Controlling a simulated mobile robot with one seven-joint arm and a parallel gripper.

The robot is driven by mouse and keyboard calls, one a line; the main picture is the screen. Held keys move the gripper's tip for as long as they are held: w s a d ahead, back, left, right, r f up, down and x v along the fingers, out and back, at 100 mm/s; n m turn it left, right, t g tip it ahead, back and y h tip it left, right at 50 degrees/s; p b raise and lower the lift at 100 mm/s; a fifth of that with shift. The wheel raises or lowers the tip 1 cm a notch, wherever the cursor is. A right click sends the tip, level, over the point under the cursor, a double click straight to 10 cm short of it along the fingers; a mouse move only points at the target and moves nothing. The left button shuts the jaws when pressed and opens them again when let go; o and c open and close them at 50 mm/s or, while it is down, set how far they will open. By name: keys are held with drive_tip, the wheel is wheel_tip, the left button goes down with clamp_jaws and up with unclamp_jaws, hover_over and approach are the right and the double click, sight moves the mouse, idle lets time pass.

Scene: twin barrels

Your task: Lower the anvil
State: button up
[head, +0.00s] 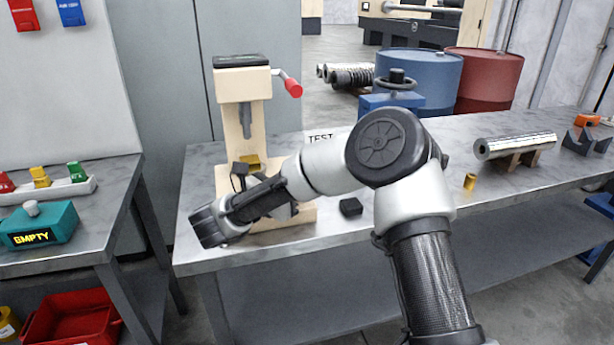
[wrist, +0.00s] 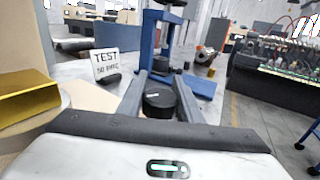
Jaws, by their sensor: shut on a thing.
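A beige bench press (head: 243,85) with a red-knobbed lever (head: 290,85) and a grey ram stands at the left end of the steel bench. A gold block (head: 250,162) sits at the press and shows close at the left in the wrist view (wrist: 28,95). My gripper (head: 285,211) is low in front of the press. In the wrist view its grey fingers (wrist: 161,88) are shut on a dark round piece (wrist: 158,102) with a small pale mark. I cannot tell whether this piece is the anvil.
Behind are a blue press (head: 392,100) and blue and red barrels (head: 484,80). A metal cylinder (head: 514,145) on a cradle and a small brass piece (head: 470,181) are farther right.

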drive_tip(key=shift+s+d+m+g+h, duration=0.1)
drive_tip(key=shift+s+m+g+h, duration=0.05)
drive_tip(key=shift+m+g+h, duration=0.4)
drive_tip(key=shift+s+d+m+g+h, duration=0.1)
drive_tip(key=shift+m+g+h, duration=0.35)
drive_tip(key=shift+g, duration=0.2)
drive_tip(key=o, duration=1)
drive_tip(key=shift+o, duration=0.2)
drive_tip(key=p+v, duration=0.1)
drive_tip(key=v, duration=1.6)
drive_tip(key=shift+a, duration=0.2)
